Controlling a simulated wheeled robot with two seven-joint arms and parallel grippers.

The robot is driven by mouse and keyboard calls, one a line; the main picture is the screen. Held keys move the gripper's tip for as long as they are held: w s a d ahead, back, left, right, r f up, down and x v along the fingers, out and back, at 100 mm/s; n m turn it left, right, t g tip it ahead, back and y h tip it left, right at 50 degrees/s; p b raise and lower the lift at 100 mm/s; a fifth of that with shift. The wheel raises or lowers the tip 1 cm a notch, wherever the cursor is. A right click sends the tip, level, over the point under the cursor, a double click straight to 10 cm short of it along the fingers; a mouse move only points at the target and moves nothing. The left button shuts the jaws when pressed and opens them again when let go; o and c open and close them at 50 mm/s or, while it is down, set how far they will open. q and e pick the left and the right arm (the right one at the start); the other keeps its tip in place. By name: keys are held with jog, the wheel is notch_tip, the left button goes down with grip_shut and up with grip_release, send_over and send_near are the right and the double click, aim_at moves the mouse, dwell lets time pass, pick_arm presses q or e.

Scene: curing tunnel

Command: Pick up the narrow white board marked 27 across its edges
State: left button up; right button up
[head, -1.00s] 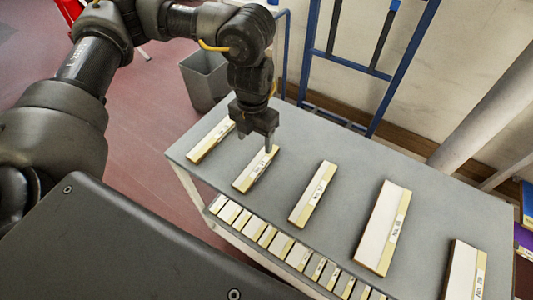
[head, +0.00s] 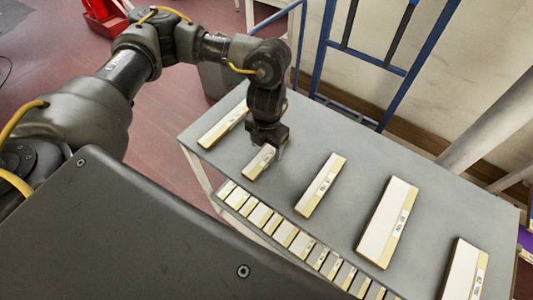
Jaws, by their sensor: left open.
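Several narrow white boards with pale yellow edge strips and small labels lie flat and apart on a grey table (head: 346,253). The labels are too small to read surely, so I cannot tell by its number which one is 27. My left gripper (head: 269,148) points down, open, at the far end of the second board from the left (head: 257,165) and hides that end. I cannot tell whether the fingers touch the board. My right gripper is not in view.
Other boards lie at the left (head: 222,126), middle (head: 319,187), right (head: 387,222) and far right (head: 464,271). A row of boards (head: 260,216) sits below the front edge. A blue frame (head: 316,57) stands behind the table.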

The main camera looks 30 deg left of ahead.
pick_arm(q)
jog(key=shift+f, duration=1.35)
jog(key=shift+c, duration=0.5)
jog(key=c, duration=1)
jog(key=shift+r, duration=0.1)
jog(key=shift+r, duration=0.55)
jog(key=s+d+r+b, duration=0.1)
jog(key=s+d+r, duration=0.2)
jog(key=r, duration=0.1)
jog(key=s+d+r+b, duration=0.1)
jog(key=s+d+r, duration=0.2)
jog(key=r, duration=0.1)
jog(key=s+d+r+b, duration=0.2)
jog(key=s+d+r, duration=0.1)
jog(key=d, duration=0.1)
jog(key=shift+s+r, duration=0.35)
jog(key=shift+r, duration=0.05)
